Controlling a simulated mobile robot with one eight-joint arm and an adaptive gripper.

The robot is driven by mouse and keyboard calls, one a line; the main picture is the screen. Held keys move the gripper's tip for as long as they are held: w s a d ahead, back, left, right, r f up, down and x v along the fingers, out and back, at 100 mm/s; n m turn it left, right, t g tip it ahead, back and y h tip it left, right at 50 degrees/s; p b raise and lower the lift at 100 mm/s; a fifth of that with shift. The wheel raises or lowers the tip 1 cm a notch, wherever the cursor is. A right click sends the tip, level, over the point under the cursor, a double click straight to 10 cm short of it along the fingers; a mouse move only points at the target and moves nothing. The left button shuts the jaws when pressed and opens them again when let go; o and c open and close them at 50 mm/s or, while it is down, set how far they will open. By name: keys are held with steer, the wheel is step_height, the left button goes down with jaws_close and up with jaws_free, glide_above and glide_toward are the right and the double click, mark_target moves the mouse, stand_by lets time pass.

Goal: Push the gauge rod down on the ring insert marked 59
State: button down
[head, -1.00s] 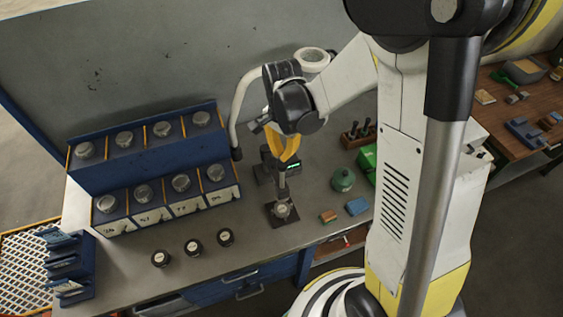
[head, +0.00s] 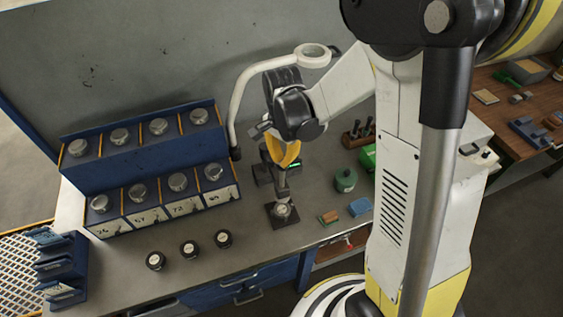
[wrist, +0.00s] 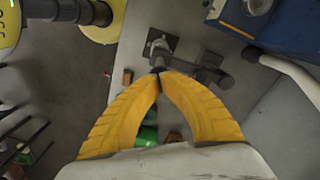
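The gauge rod (head: 282,184) stands above the insert. My gripper (head: 282,167) points down over the rod. In the wrist view, the yellow fingertips (wrist: 160,73) meet beside the top of the stand, with the insert and plate (wrist: 157,44) beyond. The fingers look shut. I cannot tell whether they touch or grip the rod.
A blue rack with numbered bins (head: 160,208) is at left. A white curved lamp arm (head: 238,100) rises behind. A green weight (head: 345,180) and small blocks (head: 358,207) lie to the right.

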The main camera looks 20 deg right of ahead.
mark_target(282, 176)
steer(key=shift+f+b, duration=3.85)
steer(key=shift+f, duration=0.45)
steer(key=shift+r, duration=0.15)
steer(key=shift+r+p, duration=2.45)
steer(key=shift+r, duration=1.1)
steer(key=shift+f, duration=0.1)
